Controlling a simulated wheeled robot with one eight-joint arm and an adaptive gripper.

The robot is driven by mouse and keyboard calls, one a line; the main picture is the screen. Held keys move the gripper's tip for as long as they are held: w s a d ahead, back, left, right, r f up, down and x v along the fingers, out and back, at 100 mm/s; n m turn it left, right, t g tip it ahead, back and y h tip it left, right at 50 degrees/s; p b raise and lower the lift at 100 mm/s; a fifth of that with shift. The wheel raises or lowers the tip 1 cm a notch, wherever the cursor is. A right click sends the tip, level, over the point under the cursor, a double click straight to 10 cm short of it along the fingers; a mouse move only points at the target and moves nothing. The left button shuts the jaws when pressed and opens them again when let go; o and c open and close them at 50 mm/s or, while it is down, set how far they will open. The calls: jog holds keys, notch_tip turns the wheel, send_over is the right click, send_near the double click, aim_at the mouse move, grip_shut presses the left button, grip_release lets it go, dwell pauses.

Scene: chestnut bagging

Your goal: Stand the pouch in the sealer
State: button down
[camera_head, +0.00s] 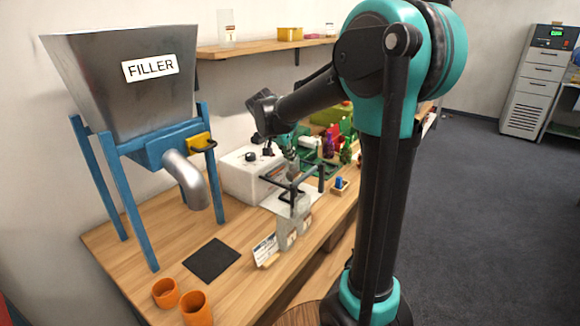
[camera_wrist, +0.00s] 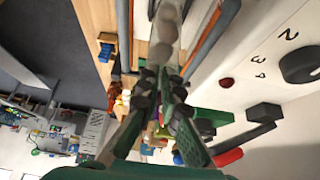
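The sealer is a white box (camera_head: 248,176) with a dark knob, and dark bars (camera_head: 308,186) stand at its front. In the wrist view its numbered panel (camera_wrist: 285,65) is at the right, with a dark bar (camera_wrist: 207,45) beside the pouch. My gripper (camera_wrist: 163,92) is shut on the pouch (camera_wrist: 166,40), a translucent bag with brownish contents at the top middle, between two dark bars. In the head view my gripper (camera_head: 290,158) is above the sealer bars. The pouch there is small and partly hidden, so I cannot tell if its bottom touches anything.
The FILLER (camera_head: 130,85) on blue legs is at the left. A black mat (camera_head: 212,260) and two orange cups (camera_head: 195,307) lie in front. A small wooden tray (camera_head: 340,187) is right of the sealer.

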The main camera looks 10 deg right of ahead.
aim_at(290, 167)
jog(key=shift+f, duration=2)
jog(key=c, duration=1.7)
grip_release()
jog(key=v, duration=1.2)
